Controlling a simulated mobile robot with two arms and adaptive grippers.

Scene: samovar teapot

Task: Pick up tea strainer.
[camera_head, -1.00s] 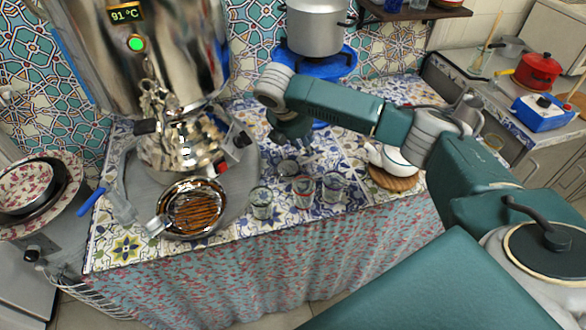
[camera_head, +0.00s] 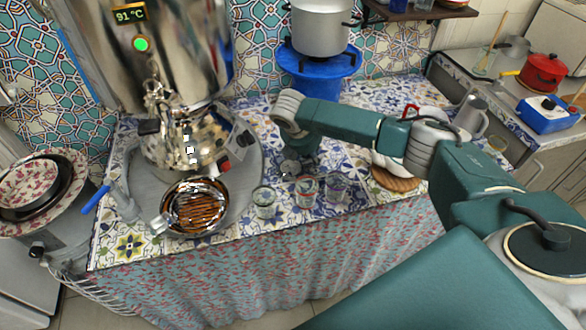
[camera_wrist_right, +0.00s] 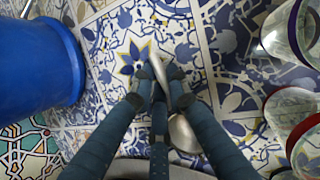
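The tea strainer is a small silver piece on the patterned tiled table. Its round bowl (camera_head: 289,167) shows just below my right gripper (camera_head: 302,160) in the head view. In the right wrist view its shiny bowl (camera_wrist_right: 184,134) lies partly hidden behind the fingers, and its narrow end pokes out between the tips. My right gripper (camera_wrist_right: 158,82) points down with its fingers drawn closely together around the strainer's narrow part. The exact contact is partly hidden. The strainer appears to be at table level. My left gripper is not in view.
Several glasses (camera_head: 307,190) stand close by, in front and to the right of the strainer. The samovar (camera_head: 165,50) with a teapot (camera_head: 185,135) is on the left. A blue stand (camera_head: 322,68) holds a pot behind. A white teapot rests on a wooden board (camera_head: 397,180) at right.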

